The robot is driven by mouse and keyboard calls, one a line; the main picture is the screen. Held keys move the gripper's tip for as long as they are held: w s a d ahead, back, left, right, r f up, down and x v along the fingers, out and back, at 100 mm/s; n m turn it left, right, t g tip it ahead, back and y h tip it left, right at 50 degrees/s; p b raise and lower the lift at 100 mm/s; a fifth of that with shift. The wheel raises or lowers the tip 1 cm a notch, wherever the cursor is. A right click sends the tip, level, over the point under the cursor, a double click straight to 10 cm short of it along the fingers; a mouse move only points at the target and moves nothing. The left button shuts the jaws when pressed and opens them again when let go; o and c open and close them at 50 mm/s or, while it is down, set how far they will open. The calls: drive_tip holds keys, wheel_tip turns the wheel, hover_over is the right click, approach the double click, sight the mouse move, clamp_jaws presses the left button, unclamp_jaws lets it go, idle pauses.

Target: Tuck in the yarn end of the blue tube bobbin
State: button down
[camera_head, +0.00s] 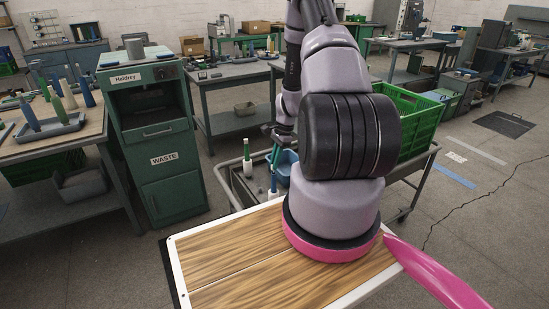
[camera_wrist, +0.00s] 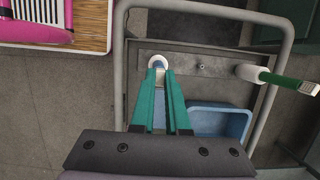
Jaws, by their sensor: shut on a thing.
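The blue tube bobbin (camera_wrist: 158,60) stands on the grey trolley, its white yarn showing just past my fingertips in the wrist view. In the head view its white yarn (camera_head: 273,194) shows low beside my arm. My gripper (camera_wrist: 161,72) has its two green fingers closed together on the bobbin from above; the fingers hide most of the tube. In the head view my gripper (camera_head: 275,158) is small and partly behind my arm. The loose yarn end is too small to make out.
A green tube bobbin with white yarn (camera_wrist: 250,73) stands right of my gripper. A blue tray (camera_wrist: 222,122) lies close by on the trolley (camera_wrist: 131,80). A green crate (camera_head: 412,125) is behind my arm. A green waste cabinet (camera_head: 155,140) stands left.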

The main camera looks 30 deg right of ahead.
drive_tip(key=shift+f, duration=0.25)
drive_tip(key=shift+f, duration=0.5)
idle(1.2)
idle(0.3)
drive_tip(key=shift+c, duration=1.8)
unclamp_jaws()
drive_tip(key=shift+r, duration=3.5)
